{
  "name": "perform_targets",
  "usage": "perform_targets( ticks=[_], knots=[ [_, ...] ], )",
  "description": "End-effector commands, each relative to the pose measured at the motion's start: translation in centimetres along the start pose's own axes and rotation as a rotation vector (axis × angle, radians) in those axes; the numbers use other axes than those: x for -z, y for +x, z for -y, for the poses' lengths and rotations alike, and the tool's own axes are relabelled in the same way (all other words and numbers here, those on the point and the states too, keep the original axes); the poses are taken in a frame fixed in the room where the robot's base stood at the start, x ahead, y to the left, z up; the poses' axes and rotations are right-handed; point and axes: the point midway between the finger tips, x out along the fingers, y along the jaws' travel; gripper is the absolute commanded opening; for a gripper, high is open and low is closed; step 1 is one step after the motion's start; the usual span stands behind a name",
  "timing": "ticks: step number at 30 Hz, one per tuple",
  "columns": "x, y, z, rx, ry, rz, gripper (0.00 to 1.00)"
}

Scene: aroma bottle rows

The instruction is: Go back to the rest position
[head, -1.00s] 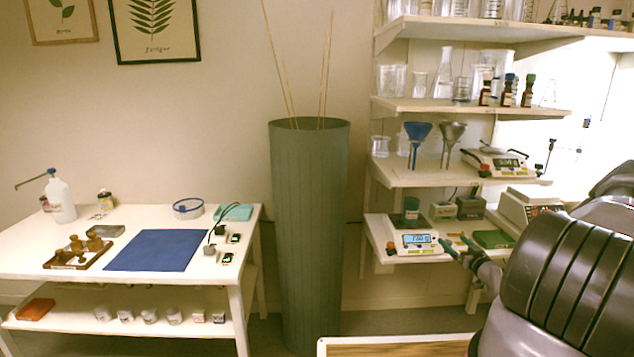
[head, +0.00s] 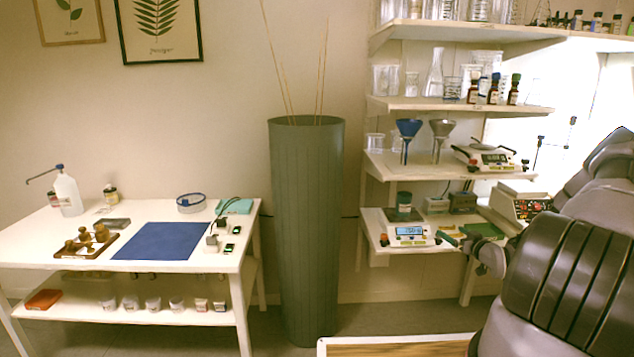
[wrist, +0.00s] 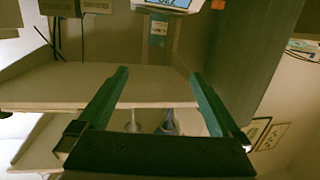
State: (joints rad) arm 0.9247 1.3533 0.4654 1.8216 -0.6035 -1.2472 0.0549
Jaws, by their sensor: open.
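My gripper (wrist: 158,78) is open and empty in the wrist view, with its two green fingers apart and nothing between them. In the head view the green fingers (head: 452,240) show small at the right, in front of the low shelf and to the right of the scale with the lit display (head: 411,232). My dark arm covers the right side of the head view and hides part of the gripper.
Wall shelves (head: 440,168) hold glassware, funnels, bottles and scales. A tall green bin (head: 306,230) with thin sticks stands left of them. A white table (head: 60,235) with a blue mat (head: 163,241) is at the left. A wooden-topped surface (head: 400,346) is at the bottom.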

Motion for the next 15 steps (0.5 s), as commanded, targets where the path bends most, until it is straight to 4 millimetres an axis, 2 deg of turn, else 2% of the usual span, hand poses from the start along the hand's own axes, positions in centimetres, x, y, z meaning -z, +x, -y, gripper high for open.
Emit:
perform_targets(
  ticks=[8, 11, 15],
  knots=[
    [4.7, 1.1, 0.0, 0.013, -0.043, 0.15, 1.0],
    [7.6, 1.4, 0.2, 0.007, -0.065, 0.23, 1.0],
    [12.5, 0.9, 0.8, -0.025, -0.091, 0.355, 1.0]
  ],
)
